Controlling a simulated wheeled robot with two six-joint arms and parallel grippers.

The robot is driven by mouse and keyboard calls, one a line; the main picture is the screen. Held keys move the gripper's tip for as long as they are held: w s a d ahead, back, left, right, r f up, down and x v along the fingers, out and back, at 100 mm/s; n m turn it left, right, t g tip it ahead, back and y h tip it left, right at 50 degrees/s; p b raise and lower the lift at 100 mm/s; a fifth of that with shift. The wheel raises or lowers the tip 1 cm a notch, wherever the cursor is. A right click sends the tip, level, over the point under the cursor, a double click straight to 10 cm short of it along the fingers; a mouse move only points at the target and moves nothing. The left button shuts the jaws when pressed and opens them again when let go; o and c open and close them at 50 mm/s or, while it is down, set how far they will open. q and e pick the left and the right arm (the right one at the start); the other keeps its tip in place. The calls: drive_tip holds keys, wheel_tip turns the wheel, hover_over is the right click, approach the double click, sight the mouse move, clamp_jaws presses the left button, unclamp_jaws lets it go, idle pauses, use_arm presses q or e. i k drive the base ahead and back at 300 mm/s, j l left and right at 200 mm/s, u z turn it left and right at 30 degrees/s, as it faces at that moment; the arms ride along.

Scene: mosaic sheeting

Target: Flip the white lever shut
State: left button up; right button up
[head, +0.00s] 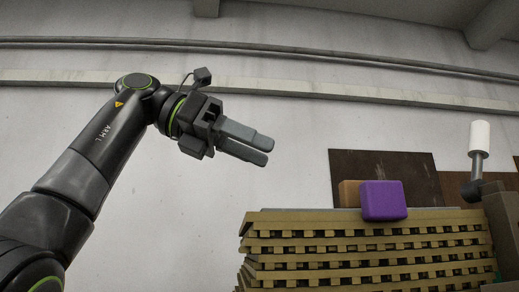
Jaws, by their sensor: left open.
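The white lever (479,138) shows in the head view at the right. Its white cylindrical grip stands upright on a grey stem, which joins a dark pivot at the side of a brown-grey block. My left gripper (270,151) is in the upper middle of the head view, well to the left of the lever and apart from it. Its two grey fingers point right and slightly down, with nothing seen between them. It is open. My right gripper is not in the head view.
A stack of tan slatted sheets (370,246) fills the lower right. A purple block (383,200) and an orange-brown block (349,193) sit on top. Dark brown panels (400,168) lean on the wall behind. The space between my left gripper and the stack looks clear.

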sight(478, 147)
drive_tip(key=k, duration=1.5)
